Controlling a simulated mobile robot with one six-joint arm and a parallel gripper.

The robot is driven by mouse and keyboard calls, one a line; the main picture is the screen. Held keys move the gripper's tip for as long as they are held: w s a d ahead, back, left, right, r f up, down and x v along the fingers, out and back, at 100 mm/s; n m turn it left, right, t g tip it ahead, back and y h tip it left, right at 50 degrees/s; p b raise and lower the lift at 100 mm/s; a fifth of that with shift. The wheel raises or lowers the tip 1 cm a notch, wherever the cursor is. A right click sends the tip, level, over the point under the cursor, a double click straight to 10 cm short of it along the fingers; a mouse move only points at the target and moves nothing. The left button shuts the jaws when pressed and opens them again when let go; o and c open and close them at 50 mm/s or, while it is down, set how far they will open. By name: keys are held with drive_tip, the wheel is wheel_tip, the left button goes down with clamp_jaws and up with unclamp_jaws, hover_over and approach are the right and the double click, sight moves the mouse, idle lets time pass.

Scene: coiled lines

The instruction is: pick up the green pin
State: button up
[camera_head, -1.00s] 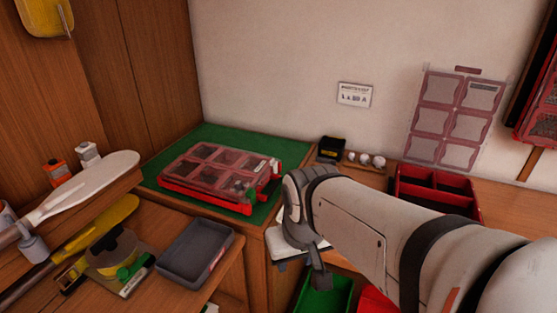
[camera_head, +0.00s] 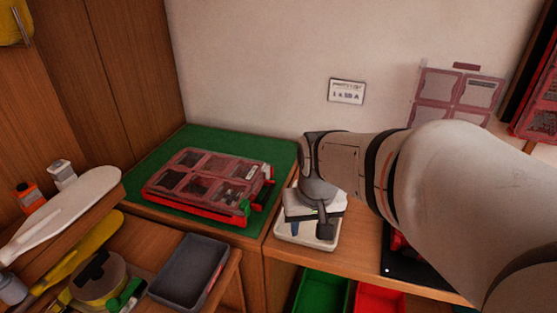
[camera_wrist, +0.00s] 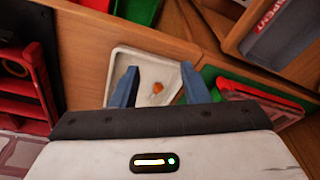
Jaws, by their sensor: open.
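My gripper (camera_head: 324,229) is open above a small white tray (camera_head: 286,237) on the wooden bench, right of the green mat. In the wrist view its two blue fingers (camera_wrist: 159,84) stand apart over the white tray (camera_wrist: 119,64). A small orange piece (camera_wrist: 158,87) lies in the tray and shows between the fingers. A small green part (camera_head: 243,207), possibly the green pin, sits at the near right corner of a red case (camera_head: 200,212) with a clear compartment lid. I cannot tell for sure that it is the pin. No green pin shows in the tray.
The case lies on a green mat (camera_head: 150,160). A grey tray (camera_head: 187,265) is at the lower middle left. Green (camera_head: 322,291) and red (camera_head: 380,299) bins are below the bench edge. A sign (camera_head: 346,91) hangs on the wall.

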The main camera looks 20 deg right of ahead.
drive_tip(key=w+d+f+m+p, duration=0.1)
drive_tip(key=w+d, duration=0.2)
drive_tip(key=w, duration=0.1)
drive_tip(key=w+d+f+m+g+p, duration=0.1)
drive_tip(key=w+d+f+m+p, duration=0.1)
drive_tip(key=w+d, duration=0.2)
drive_tip(key=w+d+f+m+g+p, duration=0.1)
drive_tip(key=w+d+f+m+p, duration=0.1)
drive_tip(key=w, duration=0.3)
drive_tip(key=shift+w+d+f, duration=0.15)
drive_tip(key=shift+d+f, duration=0.1)
drive_tip(key=shift+d, duration=0.6)
drive_tip(key=shift+w+d+f, duration=0.15)
drive_tip(key=shift+d+f, duration=0.05)
drive_tip(key=shift+f, duration=0.45)
drive_tip(key=shift+f+p, duration=0.9)
drive_tip(key=shift+f, duration=2.7)
drive_tip(key=shift+c, duration=0.5)
clamp_jaws()
